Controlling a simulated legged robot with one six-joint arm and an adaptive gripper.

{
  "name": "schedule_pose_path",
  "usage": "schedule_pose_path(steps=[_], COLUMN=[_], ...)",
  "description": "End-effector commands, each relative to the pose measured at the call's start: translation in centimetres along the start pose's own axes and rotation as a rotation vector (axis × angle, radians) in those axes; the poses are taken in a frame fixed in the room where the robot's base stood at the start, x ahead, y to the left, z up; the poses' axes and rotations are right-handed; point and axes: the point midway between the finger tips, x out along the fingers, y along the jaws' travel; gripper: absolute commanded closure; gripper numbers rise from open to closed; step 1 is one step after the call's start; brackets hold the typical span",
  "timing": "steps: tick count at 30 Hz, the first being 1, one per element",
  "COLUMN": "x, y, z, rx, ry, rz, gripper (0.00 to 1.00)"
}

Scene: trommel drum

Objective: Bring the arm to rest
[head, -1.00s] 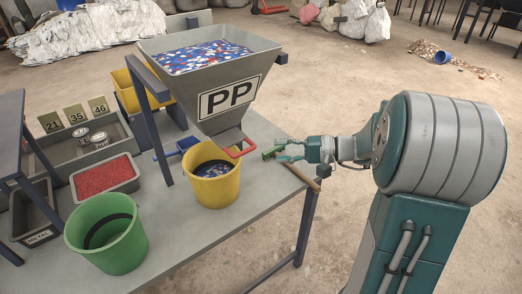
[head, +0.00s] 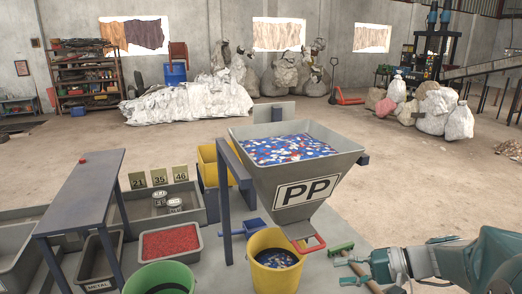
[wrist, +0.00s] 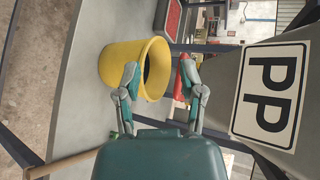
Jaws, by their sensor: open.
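My gripper (head: 350,266) is at the lower right of the head view, empty, beside the hopper's outlet and above the table's right edge. In the wrist view my gripper (wrist: 160,78) has its two fingers spread apart. The yellow bucket (wrist: 113,62) shows beyond the left finger. The red handle (wrist: 182,82) of the hopper shows by the right finger; I cannot tell from the wrist view whether they touch. In the head view a gap shows between the red handle (head: 309,245) and my gripper. Part of my arm is cut off by the frame.
The grey PP hopper (head: 325,195) holds blue, white and red flakes. The yellow bucket (head: 272,246) stands under it. A green-headed brush (head: 341,248) lies near my gripper. A red-flake tray (head: 170,243) and green bucket (head: 160,279) are left. Floor beyond is open.

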Motion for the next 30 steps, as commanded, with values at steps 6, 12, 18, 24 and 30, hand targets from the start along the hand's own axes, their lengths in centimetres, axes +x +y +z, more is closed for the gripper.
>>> schedule_pose_path(steps=[6, 12, 18, 24, 30], x=[2.7, 2.6, 1.1, -0.5, -1.1], y=[0.4, 1.6, 2.4, 2.2, 2.0], z=[6.9, 11.3, 14.0, 15.2, 15.4], rx=[-0.101, -0.247, -0.447, -0.639, -0.701], ry=[-0.04, 0.017, 0.147, 0.291, 0.343], rz=[0.369, 0.663, 0.889, 1.011, 1.041], gripper=[0.49, 0.49, 0.49, 0.49, 0.49])
